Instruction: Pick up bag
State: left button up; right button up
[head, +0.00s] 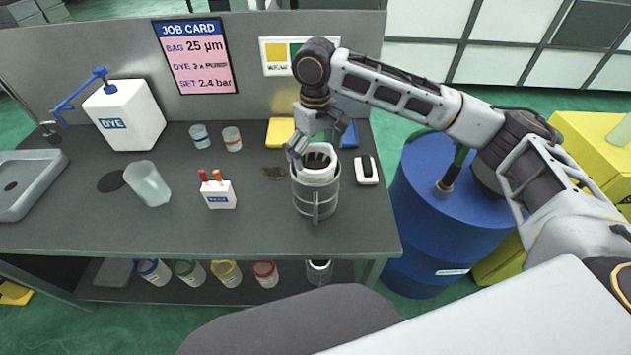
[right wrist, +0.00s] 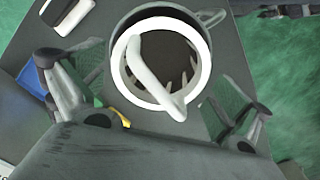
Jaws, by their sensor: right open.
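A white bag with a stiff ring rim (head: 318,168) sits upright in a grey cylindrical holder (head: 317,203) at the right of the bench. In the right wrist view the ring (right wrist: 119,72) has a curved white handle (right wrist: 163,88) across its dark opening. My right gripper (head: 312,145) is over the ring, fingers pointing down. It also shows in the right wrist view (right wrist: 155,90), fingers spread wide on either side and nothing held between them. Whether a finger touches the ring I cannot tell. My left gripper is not in view.
A black-and-white device (head: 367,171) lies right of the holder. A blue drum (head: 425,240) stands beside the bench.

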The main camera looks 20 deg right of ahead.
aim_at(315, 157)
jog(key=shift+f, duration=1.55)
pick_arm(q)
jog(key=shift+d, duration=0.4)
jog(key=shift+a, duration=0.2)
pick_arm(e)
jog(key=shift+c, duration=0.4)
jog(key=c, duration=1.1)
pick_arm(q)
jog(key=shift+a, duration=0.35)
pick_arm(e)
jog(key=shift+o, duration=0.2)
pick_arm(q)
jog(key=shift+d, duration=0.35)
pick_arm(e)
jog(key=shift+r, duration=0.2)
